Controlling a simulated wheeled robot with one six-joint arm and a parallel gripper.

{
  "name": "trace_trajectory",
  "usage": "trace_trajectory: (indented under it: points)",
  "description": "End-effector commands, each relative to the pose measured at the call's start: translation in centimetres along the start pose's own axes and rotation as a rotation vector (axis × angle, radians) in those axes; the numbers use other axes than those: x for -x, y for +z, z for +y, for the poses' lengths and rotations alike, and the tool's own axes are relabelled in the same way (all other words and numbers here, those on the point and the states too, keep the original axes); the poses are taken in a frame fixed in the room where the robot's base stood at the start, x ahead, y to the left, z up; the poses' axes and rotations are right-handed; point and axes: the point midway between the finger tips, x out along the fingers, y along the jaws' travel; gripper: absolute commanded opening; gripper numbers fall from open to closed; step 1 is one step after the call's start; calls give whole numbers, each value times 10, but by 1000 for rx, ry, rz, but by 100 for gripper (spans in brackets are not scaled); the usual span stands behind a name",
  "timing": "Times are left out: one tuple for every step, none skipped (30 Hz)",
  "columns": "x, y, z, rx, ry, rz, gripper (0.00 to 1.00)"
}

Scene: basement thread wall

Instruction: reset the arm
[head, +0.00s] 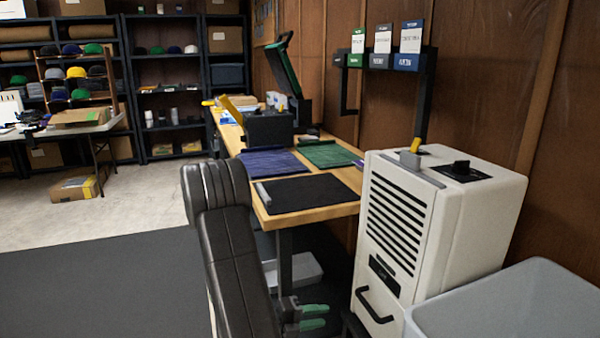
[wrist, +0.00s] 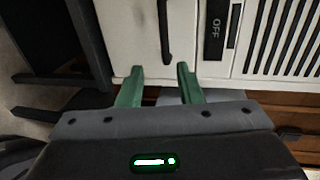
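My arm shows in the head view, folded low in front of the workbench. My gripper (head: 318,316) hangs low beside the white machine, with its two green fingers pointing right. In the wrist view my gripper (wrist: 159,80) has its fingers apart, and nothing is between them. The front of the white machine (wrist: 128,30) fills much of the space beyond the fingers, with a black handle and a dark plate reading OFF. I cannot tell whether the fingertips touch anything.
The white machine (head: 405,220) stands right of my arm, with a grey bin (head: 520,305) before it. A workbench (head: 318,208) with dark, blue and green mats is behind. Shelves and a side table (head: 70,130) stand back left. Floor at left is clear.

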Motion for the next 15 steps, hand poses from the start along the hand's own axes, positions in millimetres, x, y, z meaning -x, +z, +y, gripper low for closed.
trace_trajectory:
  points:
    - [8, 1, -2, 1, 0, -5, 33]
    - [10, 1, -2, 0, 0, -4, 33]
    - [15, 1, -1, 0, 0, -4, 33]
    - [17, 1, -1, 0, 0, -4, 33]
    - [20, 1, -1, 0, 0, -3, 33]
    - [23, 0, -1, 0, 0, -3, 33]
    - [23, 0, 0, -10, -2, -4, 33]
    - [23, 0, 0, -23, -4, -5, 33]
    - [24, 0, 0, -35, -6, -7, 33]
    - [24, 0, 0, -43, -7, -8, 33]
    - [24, 0, 0, -50, -7, -9, 33]
    - [25, 0, 0, -56, -8, -10, 33]
    - [25, 0, 0, -59, -9, -11, 33]
    - [25, 0, 0, -62, -9, -11, 33]
    - [25, 0, 0, -64, -9, -11, 33]
